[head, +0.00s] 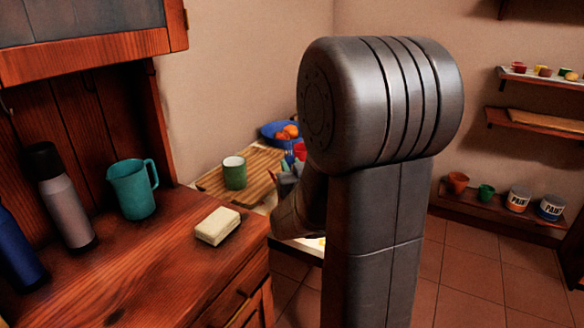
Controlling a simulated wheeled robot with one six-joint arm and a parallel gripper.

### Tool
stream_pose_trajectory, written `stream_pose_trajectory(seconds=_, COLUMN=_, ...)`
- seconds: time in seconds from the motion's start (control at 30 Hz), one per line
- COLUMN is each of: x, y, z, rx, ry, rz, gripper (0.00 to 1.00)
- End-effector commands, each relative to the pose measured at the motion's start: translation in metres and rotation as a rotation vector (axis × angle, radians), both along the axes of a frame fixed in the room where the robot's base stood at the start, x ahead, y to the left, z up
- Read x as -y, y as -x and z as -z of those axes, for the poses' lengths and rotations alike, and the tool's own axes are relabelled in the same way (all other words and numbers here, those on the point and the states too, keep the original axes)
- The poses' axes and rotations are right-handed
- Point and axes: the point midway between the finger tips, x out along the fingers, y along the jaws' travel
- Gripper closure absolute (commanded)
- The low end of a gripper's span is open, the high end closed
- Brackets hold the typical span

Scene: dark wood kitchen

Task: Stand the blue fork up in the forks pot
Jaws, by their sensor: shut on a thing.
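I cannot make out the blue fork or the forks pot in the head view. My own arm stands large in the middle and hides much of the worktop behind it. A lower link of my arm shows at its left side, by the board. My gripper's jaws are hidden behind the arm, so I cannot see what is between them. Small red and grey shapes show at the arm's left edge, too covered to name.
A green mug (235,173) stands on a striped wooden board (212,183). Behind it is a blue bowl (270,131) with orange fruit. A teal jug (133,188), a grey flask (64,200) and a pale block (218,226) stand on the near counter (150,270). Shelves line the right wall.

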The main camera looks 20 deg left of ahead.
Motion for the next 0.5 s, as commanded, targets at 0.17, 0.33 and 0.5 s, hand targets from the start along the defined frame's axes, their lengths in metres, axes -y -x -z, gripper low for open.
stream_pose_trajectory(seconds=0.17, x=0.0000, y=0.0000, z=-0.0006, rx=0.000, ry=0.000, rz=0.000, gripper=1.00)
stream_pose_trajectory(seconds=0.33, x=0.0000, y=0.0000, z=-0.0006, rx=0.000, ry=0.000, rz=0.000, gripper=0.53)
stream_pose_trajectory(seconds=0.5, x=0.0000, y=0.0000, z=-0.0005, rx=0.000, ry=0.000, rz=0.000, gripper=0.53)
